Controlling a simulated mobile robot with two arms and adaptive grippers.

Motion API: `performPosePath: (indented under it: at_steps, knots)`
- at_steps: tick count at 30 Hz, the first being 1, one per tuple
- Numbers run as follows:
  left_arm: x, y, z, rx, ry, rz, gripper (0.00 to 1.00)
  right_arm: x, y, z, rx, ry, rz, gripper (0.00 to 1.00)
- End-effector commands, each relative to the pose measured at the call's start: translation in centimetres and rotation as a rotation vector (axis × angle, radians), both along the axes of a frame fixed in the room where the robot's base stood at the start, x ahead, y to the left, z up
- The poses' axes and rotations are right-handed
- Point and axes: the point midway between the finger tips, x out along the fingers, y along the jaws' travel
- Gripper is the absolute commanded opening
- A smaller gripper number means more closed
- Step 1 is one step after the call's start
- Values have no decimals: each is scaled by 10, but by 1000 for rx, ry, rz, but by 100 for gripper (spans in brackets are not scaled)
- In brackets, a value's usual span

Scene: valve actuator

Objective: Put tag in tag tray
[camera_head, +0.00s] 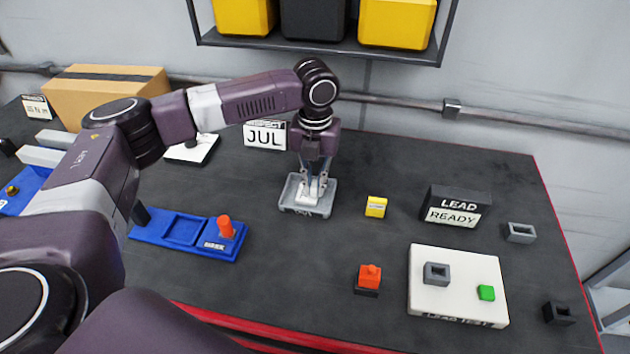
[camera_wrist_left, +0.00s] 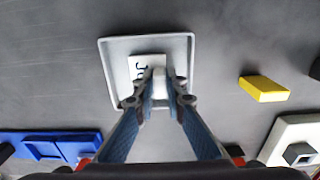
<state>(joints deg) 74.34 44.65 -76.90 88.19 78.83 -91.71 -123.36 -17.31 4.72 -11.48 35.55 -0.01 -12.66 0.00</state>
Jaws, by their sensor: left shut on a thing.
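The tag (camera_wrist_left: 136,70) is a small white piece with dark lettering, partly hidden by my fingers in the left wrist view. The tag tray (camera_head: 287,196) is a shallow grey tray in the middle of the table; its rim also shows in the left wrist view (camera_wrist_left: 107,77). My left gripper (camera_head: 313,190) points down over the tray and is shut on the tag. The tag is within the tray's outline, at or just above its floor; I cannot tell if it touches. My right gripper is not in view.
A JUL sign (camera_head: 265,135) stands behind the tray. A yellow block (camera_head: 376,207) lies to its right, and a blue fixture (camera_head: 183,232) to its left. A white lead test board (camera_head: 456,284) and a LEAD READY sign (camera_head: 457,207) are further right.

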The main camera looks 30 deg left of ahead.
Motion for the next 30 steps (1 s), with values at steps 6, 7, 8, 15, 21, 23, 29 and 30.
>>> performPosePath:
  at_steps: [6,7,8,15,21,23,29,30]
  knots:
    - [1,0,-2,-1,-2,-1,0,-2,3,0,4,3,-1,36]
    - [1,0,-2,-1,-2,-1,0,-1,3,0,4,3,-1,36]
    - [1,0,-2,0,-2,-1,0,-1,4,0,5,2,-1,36]
    - [0,0,-4,-1,-1,-1,27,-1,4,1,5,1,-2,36]
    - [0,0,-4,-1,-1,-1,28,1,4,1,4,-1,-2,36]
    - [0,0,-3,-1,-1,-1,28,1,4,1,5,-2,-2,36]
    - [2,0,10,-2,-6,0,28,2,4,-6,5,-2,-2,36]
    - [2,0,17,-2,-6,0,28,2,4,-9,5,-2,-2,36]
